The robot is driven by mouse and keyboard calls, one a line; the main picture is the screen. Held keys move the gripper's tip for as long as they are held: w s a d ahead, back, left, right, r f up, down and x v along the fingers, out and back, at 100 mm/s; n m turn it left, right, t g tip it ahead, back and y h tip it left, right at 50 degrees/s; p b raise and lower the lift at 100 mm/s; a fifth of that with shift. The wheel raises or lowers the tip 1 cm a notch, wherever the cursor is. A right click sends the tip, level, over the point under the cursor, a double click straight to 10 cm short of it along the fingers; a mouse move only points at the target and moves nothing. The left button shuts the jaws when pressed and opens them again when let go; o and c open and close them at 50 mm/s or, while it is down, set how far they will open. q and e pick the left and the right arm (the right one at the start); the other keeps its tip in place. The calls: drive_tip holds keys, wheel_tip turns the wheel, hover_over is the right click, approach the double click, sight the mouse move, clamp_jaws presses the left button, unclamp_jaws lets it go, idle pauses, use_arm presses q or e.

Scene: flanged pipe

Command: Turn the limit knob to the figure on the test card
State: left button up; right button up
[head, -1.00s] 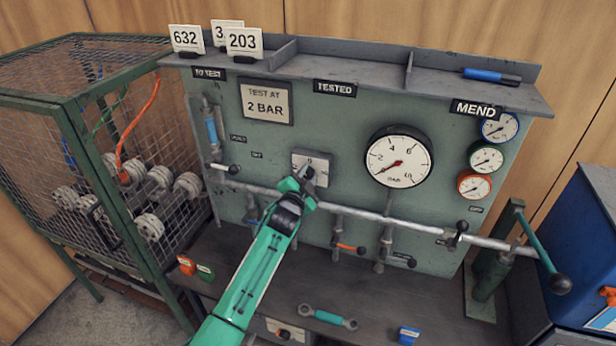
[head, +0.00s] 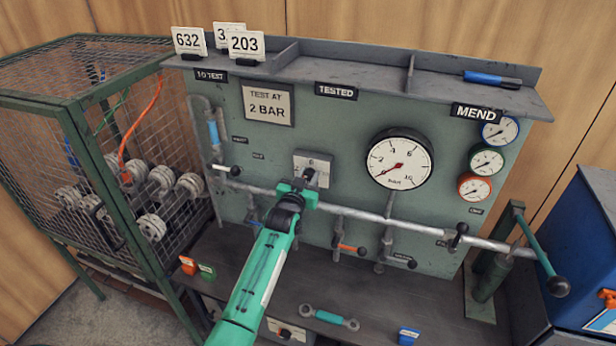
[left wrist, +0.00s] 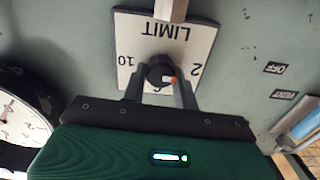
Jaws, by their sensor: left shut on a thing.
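The test card (head: 267,103) on the panel reads "TEST AT 2 BAR". The limit knob (left wrist: 159,70) is dark and round with an orange mark, on a white plate (head: 313,168) lettered LIMIT with 2, 6 and 10. In the left wrist view the plate (left wrist: 185,48) appears upside down. The orange mark lies on the knob's lower right there, on the side between 6 and 2. My left gripper (left wrist: 160,88) is shut on the knob, one finger on each side. In the head view my left gripper (head: 298,190) covers the knob. My right gripper is not in view.
A horizontal pipe (head: 350,212) with valve levers crosses the panel below the plate. A big gauge (head: 399,162) is to the right. A mesh cage (head: 85,130) stands at left. A spanner (head: 328,317) and a blue box (head: 408,335) lie on the bench.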

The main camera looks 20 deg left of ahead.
use_arm(q)
drive_tip(key=shift+f+n, duration=0.2)
drive_tip(key=shift+n, duration=0.1)
idle(0.4)
drive_tip(key=o, duration=1)
drive_tip(key=shift+c, duration=0.2)
drive_tip(key=shift+r, duration=0.1)
drive_tip(key=s+b, duration=0.2)
drive_tip(key=s, duration=1.2)
drive_tip(key=shift+a+b, duration=0.2)
drive_tip(key=shift+b, duration=0.2)
